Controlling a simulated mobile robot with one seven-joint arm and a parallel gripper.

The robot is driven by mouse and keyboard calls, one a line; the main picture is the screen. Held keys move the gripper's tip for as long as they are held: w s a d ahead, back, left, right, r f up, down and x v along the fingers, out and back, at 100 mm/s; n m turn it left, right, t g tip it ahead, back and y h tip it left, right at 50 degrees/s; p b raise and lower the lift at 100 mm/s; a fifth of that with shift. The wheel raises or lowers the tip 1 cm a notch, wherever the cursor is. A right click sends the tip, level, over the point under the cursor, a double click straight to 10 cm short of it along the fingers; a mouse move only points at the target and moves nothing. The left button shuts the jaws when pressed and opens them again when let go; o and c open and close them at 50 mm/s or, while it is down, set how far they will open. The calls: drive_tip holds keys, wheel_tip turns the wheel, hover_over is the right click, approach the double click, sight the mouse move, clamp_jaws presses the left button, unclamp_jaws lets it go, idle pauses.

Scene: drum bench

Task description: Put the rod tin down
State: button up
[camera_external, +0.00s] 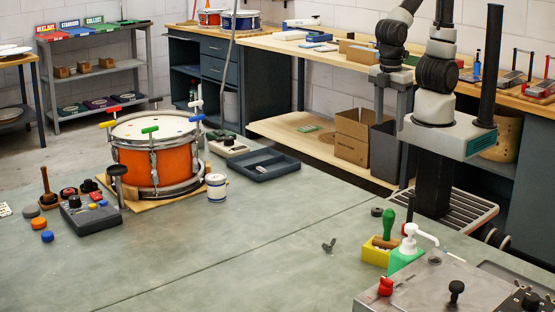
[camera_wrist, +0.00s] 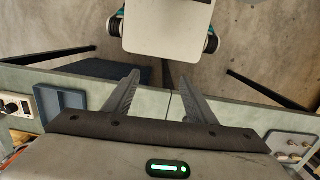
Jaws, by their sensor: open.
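A small white tin with blue bands (camera_external: 217,187), likely the rod tin, stands upright on the grey-green bench top (camera_external: 240,240), just right of the orange drum (camera_external: 158,160). My gripper (camera_external: 390,108) hangs above the far right of the bench, well to the right of the tin and apart from it. In the wrist view my gripper (camera_wrist: 160,80) has its two fingers spread, with nothing between them. The tin cannot be made out in the wrist view.
A dark divided tray (camera_external: 262,165) lies behind the tin; it also shows in the wrist view (camera_wrist: 62,104). A yellow box (camera_external: 376,256) and a pump bottle (camera_external: 408,250) stand front right. The bench middle is mostly clear.

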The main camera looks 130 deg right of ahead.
drive_tip(key=w+d+r+n+t+h, duration=0.4)
drive_tip(key=w+d+r+n+h, duration=0.1)
drive_tip(key=w+d+r, duration=0.5)
drive_tip(key=n+t+h, duration=0.4)
drive_tip(key=n+h, duration=0.2)
drive_tip(key=n, duration=0.9)
approach(220, 176)
drive_tip(key=s+d+r, duration=0.3)
drive_tip(key=s+r, duration=0.5)
drive_tip(key=s, duration=0.1)
drive_tip(key=w+a+f+n+t+y, duration=0.2)
drive_tip(key=w+a+f+n, duration=0.1)
drive_tip(key=w+f+n, duration=0.35)
drive_tip(key=b+x, duration=0.1)
drive_tip(key=x, duration=0.9)
drive_tip(key=shift+f, duration=0.3)
drive_tip(key=shift+x, duration=3.45)
drive_tip(key=shift+r, duration=0.25)
drive_tip(key=c, duration=0.9)
drive_tip(key=shift+o, duration=0.2)
drive_tip(key=shift+r, duration=0.1)
